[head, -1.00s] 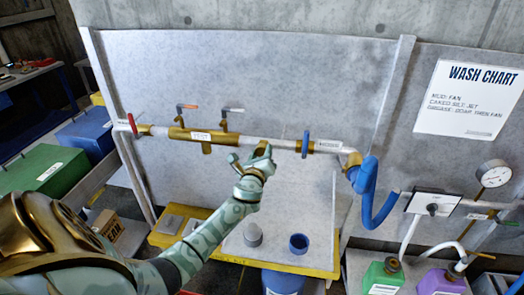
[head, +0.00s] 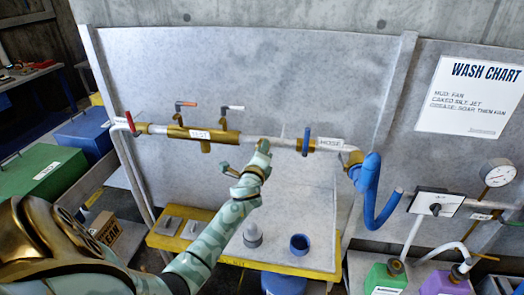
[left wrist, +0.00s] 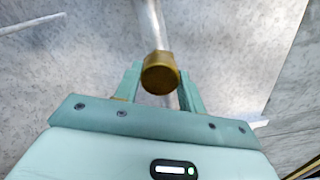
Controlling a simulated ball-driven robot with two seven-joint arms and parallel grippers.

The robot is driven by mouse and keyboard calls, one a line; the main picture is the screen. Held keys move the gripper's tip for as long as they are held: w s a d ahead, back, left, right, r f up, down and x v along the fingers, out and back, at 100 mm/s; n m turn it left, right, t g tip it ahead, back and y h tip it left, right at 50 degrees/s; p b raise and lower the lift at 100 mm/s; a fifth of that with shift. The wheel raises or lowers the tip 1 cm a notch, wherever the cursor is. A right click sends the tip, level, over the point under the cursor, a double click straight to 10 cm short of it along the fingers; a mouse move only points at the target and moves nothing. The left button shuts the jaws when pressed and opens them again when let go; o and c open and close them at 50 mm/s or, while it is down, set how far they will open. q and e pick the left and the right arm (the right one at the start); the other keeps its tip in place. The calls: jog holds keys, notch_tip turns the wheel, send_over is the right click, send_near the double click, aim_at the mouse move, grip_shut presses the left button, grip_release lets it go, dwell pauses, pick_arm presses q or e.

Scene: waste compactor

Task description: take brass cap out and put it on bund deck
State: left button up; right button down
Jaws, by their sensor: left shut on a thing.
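The brass cap (left wrist: 160,73) sits between the two fingers of my left gripper (left wrist: 160,88) in the left wrist view. In the head view my left gripper (head: 246,160) is up at the horizontal pipe (head: 265,142), between the brass valve block and the blue ring. It is shut on the cap, which is mostly hidden there. A pale pipe (left wrist: 150,25) runs behind the cap in the wrist view; I cannot tell whether they touch. My right gripper is not in view.
A blue hose (head: 371,190) hangs at the right. Bare deck shows around the grey piece.

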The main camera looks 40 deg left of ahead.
pick_arm(q)
jog(key=n, duration=0.3)
jog(key=shift+r+n, duration=0.1)
jog(key=shift+n, duration=0.2)
jog(key=n, duration=1)
jog(key=o, duration=1.2)
jog(key=shift+c, duration=0.2)
jog(key=shift+d, duration=0.1)
jog(key=shift+c, duration=0.4)
